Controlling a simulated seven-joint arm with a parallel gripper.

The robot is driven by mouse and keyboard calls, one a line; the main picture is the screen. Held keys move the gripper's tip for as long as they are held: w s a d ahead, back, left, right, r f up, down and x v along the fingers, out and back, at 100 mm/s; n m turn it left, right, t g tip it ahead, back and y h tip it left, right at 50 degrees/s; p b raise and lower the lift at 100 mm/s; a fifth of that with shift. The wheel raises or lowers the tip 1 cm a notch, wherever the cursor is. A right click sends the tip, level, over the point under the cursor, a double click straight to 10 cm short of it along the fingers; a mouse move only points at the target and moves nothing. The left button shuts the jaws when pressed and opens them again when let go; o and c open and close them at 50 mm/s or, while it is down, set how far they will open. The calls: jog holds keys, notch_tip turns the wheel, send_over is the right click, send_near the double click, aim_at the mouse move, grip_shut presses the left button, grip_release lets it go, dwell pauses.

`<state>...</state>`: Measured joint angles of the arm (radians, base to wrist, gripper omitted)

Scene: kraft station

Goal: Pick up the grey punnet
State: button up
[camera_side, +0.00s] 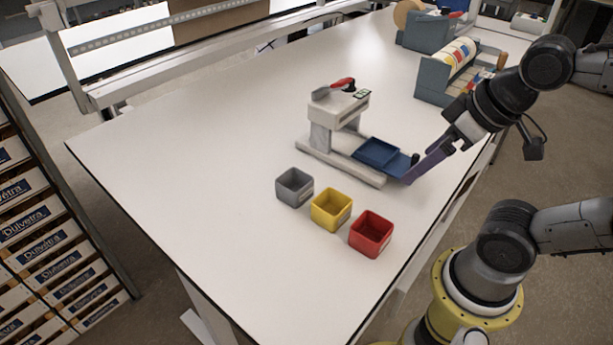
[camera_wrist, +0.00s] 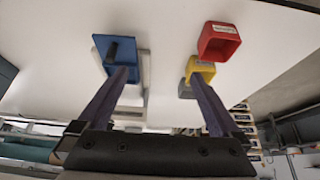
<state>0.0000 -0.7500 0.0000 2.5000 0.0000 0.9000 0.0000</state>
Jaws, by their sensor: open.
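The grey punnet (camera_side: 294,189) is a small open square box standing upright on the white table, leftmost in a row of three. In the wrist view the grey punnet (camera_wrist: 186,88) shows only in part, behind the yellow punnet. My gripper (camera_side: 409,178) is open and empty, beside the right end of the blue tray, well to the right of the grey punnet. In the wrist view my gripper (camera_wrist: 158,76) has its two long fingers spread apart, the left one overlapping the blue tray in the picture. Contact with the tray cannot be told.
The yellow punnet (camera_side: 331,211) and red punnet (camera_side: 371,235) stand beside the grey one. A sealer-like device (camera_side: 337,110) with the blue tray (camera_side: 377,153) stands behind them. A label roll dispenser (camera_side: 450,75) is at the back right. The table's left part is clear.

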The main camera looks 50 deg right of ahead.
jog(key=w+r+n+g, duration=0.1)
jog(key=w+r+n, duration=0.3)
jog(key=r+n, duration=0.3)
jog(key=n+g, duration=0.4)
jog(key=n, duration=0.7)
send_over(294, 184)
jog(key=s+a, duration=0.2)
notch_tip(294, 184, down, 3)
jog(key=shift+g, duration=0.3)
notch_tip(294, 184, down, 9)
jog(key=shift+s+a+r, duration=0.1)
jog(key=shift+f, duration=3)
